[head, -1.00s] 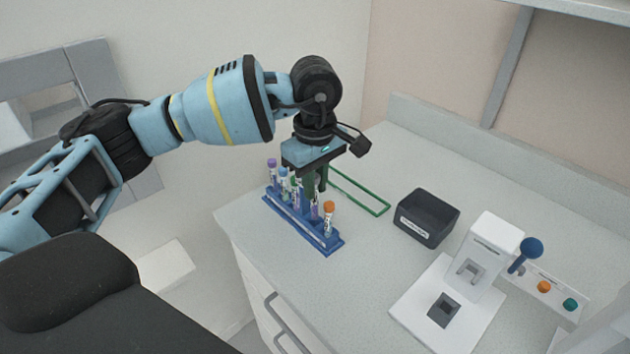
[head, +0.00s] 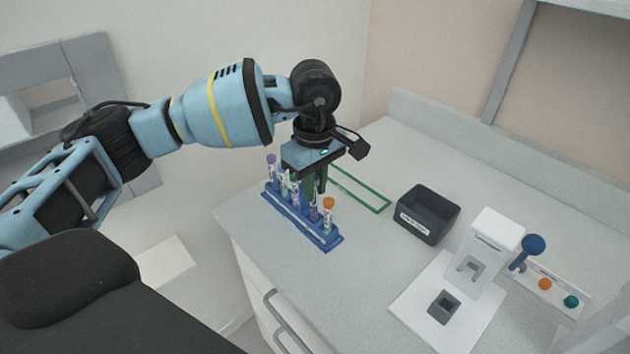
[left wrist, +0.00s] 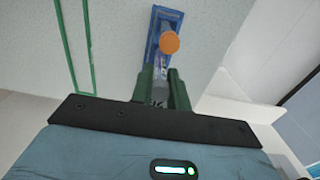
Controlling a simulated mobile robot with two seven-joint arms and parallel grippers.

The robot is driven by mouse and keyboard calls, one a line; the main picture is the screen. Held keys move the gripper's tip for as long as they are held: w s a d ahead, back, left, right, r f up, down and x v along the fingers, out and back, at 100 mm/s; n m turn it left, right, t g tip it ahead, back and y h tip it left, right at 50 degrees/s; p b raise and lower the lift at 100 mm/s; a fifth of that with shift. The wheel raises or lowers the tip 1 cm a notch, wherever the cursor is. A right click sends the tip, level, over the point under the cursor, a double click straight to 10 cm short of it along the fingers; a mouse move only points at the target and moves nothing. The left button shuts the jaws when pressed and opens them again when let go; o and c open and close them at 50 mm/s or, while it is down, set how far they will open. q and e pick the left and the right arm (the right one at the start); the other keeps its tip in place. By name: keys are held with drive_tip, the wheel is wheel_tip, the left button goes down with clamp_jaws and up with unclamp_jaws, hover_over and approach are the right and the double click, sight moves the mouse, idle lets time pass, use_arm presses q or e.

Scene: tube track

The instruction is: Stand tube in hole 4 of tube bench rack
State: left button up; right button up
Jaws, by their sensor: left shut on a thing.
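The blue tube bench rack (head: 331,243) stands on the counter near its left edge, with several capped tubes upright in it. A purple-capped tube (head: 272,170) is at its far end and an orange-capped tube (head: 328,216) at its near end. My left gripper (head: 315,190) points down over the rack, its green fingers among the tubes. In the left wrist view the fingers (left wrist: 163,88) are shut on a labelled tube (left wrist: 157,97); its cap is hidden. The orange cap (left wrist: 169,43) shows just beyond the fingers. Hole numbers cannot be read. My right gripper is out of view.
A green rectangular outline (head: 372,200) lies on the counter behind the rack. A dark open box (head: 427,215) stands to the right. Further right are a white device (head: 490,245) and a panel with coloured knobs (head: 557,290). The counter in front of the box is clear.

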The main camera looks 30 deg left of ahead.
use_arm(q)
drive_tip(key=shift+f, duration=0.7)
idle(0.3)
drive_tip(key=o, duration=0.9)
drive_tip(key=shift+r+b, duration=0.35)
drive_tip(key=shift+r, duration=3.6)
